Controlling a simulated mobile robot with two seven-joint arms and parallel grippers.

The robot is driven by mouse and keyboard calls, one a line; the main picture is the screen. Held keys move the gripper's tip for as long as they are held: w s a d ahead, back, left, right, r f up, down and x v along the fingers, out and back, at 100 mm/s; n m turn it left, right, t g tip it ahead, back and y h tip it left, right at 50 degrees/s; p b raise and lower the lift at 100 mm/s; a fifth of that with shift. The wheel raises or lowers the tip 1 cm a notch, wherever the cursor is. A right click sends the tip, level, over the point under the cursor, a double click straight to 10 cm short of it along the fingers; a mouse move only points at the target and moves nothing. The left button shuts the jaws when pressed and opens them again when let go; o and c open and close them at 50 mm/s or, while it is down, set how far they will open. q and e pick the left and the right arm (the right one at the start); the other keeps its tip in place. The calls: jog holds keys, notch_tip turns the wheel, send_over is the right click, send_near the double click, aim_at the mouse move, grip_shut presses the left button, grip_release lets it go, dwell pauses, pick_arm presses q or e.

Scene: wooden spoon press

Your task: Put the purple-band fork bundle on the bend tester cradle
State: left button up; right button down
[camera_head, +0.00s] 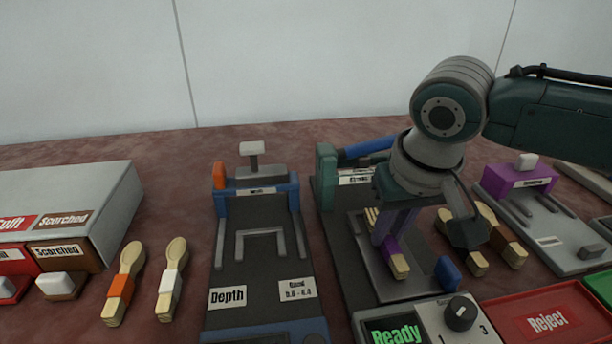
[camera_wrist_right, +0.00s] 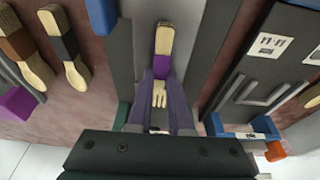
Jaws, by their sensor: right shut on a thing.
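The purple-band fork bundle (camera_head: 391,248) is pale wood with a purple band, tines toward the back and handle toward the front. My right gripper (camera_head: 389,244) is shut on it from above. The wrist view shows the bundle (camera_wrist_right: 162,68) between the fingers of my right gripper (camera_wrist_right: 164,88), with the tines toward the palm. The bend tester cradle, a grey plate (camera_head: 425,286) in the dark tester, lies directly under the bundle. Whether the bundle touches the plate cannot be told. The tester's display (camera_head: 395,333) reads Ready. My left gripper is out of view.
Left of the tester stands the blue depth gauge (camera_head: 262,275). Two banded spoons (camera_head: 476,262) lie close to its right, beside the purple device (camera_head: 517,184). A red Reject tray (camera_head: 545,320) is at front right. Spoons with orange (camera_head: 121,287) and white bands (camera_head: 172,277) lie left.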

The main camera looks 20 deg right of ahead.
aim_at(396, 254)
jog(key=shift+f, duration=0.15)
jog(key=c, duration=0.8)
grip_release()
jog(key=shift+c, duration=0.2)
jog(key=d+p+v, duration=0.1)
jog(key=p+v, duration=0.3)
jog(key=v, duration=0.8)
jog(key=s+a+f+n, duration=0.1)
jog(key=s+a, duration=0.2)
jog(key=s+a+f+n+y, duration=0.1)
jog(key=s+a+f, duration=0.1)
jog(key=a, duration=0.1)
jog(key=s+a+f+n+y, duration=0.1)
jog(key=s+a+n, duration=0.1)
jog(key=s+a, duration=0.1)
jog(key=shift+s+a+f, duration=0.15)
jog(key=shift+s+a, duration=0.2)
jog(key=shift+a, duration=0.1)
jog(key=s+d+h, duration=0.1)
jog(key=s+d, duration=0.2)
jog(key=s, duration=0.6)
jog(key=shift+d+f+n, duration=0.2)
jog(key=shift+d+n, duration=0.1)
